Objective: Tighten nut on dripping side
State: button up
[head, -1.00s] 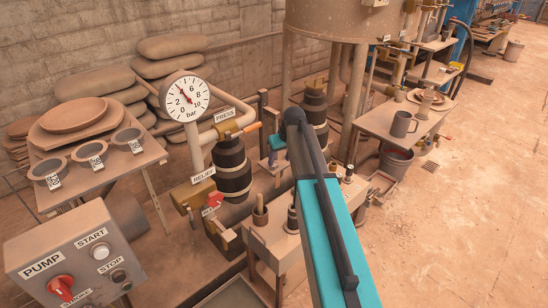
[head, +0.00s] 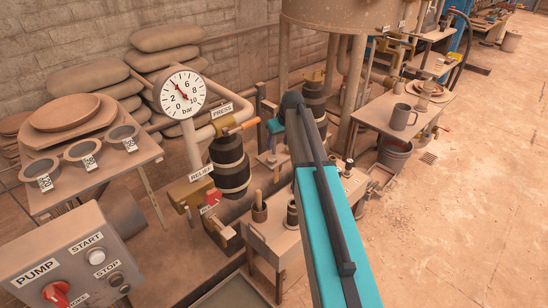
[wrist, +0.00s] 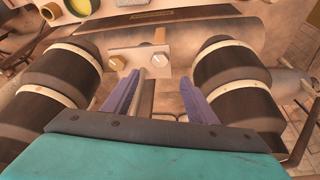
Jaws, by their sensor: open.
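My gripper (wrist: 159,82) is open in the wrist view, with two purple jaws pointing away from the camera. Grey upright rods (wrist: 147,92) show in the gap between the jaws; I cannot tell their distance, and no grip shows. A dark banded cylinder stands on the left (wrist: 65,75) and another on the right (wrist: 235,80). In the head view my teal arm hides much of the middle; one banded cylinder (head: 229,165) stands left of it and another (head: 314,103) behind it. No nut or drip can be made out.
A pressure gauge (head: 183,93) stands by the PRESS and RELIEF valves. A pump control box (head: 65,262) is at the lower left. A small bench (head: 272,238) stands beside my arm. The floor (head: 470,210) at right is clear.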

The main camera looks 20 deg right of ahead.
aim_at(272, 159)
jog(key=x, duration=1.2)
jog(key=shift+w+f+p, duration=0.1)
jog(key=shift+f+p, duration=0.1)
jog(key=shift+p, duration=0.1)
jog(key=c, duration=1.1)
